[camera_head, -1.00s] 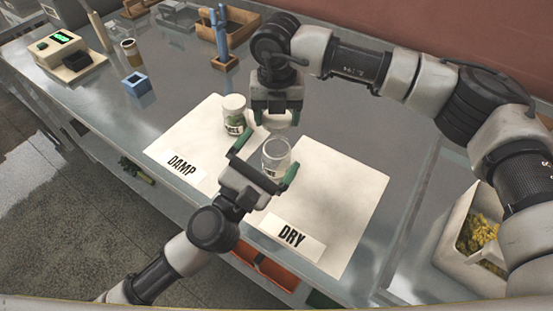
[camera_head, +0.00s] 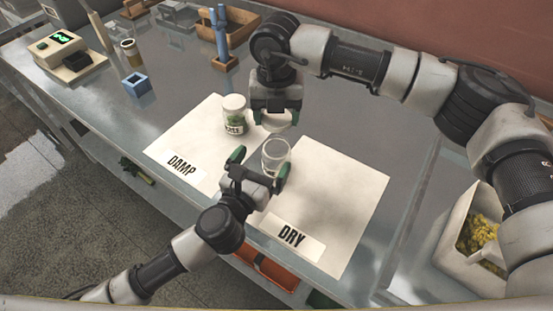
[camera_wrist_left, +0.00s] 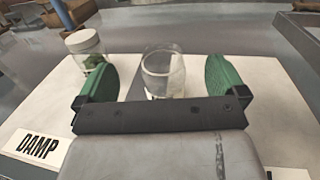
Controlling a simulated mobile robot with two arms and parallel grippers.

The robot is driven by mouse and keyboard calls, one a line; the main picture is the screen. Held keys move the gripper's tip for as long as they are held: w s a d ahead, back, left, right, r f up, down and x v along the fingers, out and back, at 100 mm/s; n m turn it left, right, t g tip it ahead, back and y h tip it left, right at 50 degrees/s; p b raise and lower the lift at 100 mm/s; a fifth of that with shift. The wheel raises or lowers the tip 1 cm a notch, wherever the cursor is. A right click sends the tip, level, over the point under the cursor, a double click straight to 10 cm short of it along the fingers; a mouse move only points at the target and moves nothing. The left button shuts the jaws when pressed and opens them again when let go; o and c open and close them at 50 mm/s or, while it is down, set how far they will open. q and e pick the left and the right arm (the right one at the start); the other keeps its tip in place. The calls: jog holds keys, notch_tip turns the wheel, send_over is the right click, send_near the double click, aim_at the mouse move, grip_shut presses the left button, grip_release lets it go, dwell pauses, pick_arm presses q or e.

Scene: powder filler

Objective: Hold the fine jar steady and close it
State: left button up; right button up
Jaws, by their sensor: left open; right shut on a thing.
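The open clear glass jar, which I take as the fine jar (camera_head: 275,157), stands upright near the left edge of the DRY mat; I cannot read its label. It also shows in the left wrist view (camera_wrist_left: 163,72), between the green fingers with space on both sides. My left gripper (camera_head: 260,164) is open, its fingers around the jar's near side without visible contact. My right gripper (camera_head: 275,116) is shut on a pale round lid (camera_head: 276,127), held just above and behind the jar's mouth, apart from it.
A lidded jar with green contents (camera_head: 234,116) stands on the DAMP mat (camera_head: 200,133), left of the right gripper. The DRY mat (camera_head: 340,190) is bare to the right. A blue holder (camera_head: 137,84), a scale (camera_head: 66,56) and a wooden tray (camera_head: 238,25) stand farther back.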

aim_at(276, 145)
pick_arm(q)
notch_tip(276, 145, down, 6)
jog(key=shift+f, duration=0.25)
jog(key=x, duration=0.7)
jog(key=shift+r, duration=0.15)
jog(key=shift+w+d, duration=0.1)
jog(key=shift+w, duration=0.1)
jog(key=c, duration=1.3)
pick_arm(e)
jog(key=shift+f, duration=2.45)
jog(key=shift+f, duration=0.9)
jog(key=shift+f, duration=0.55)
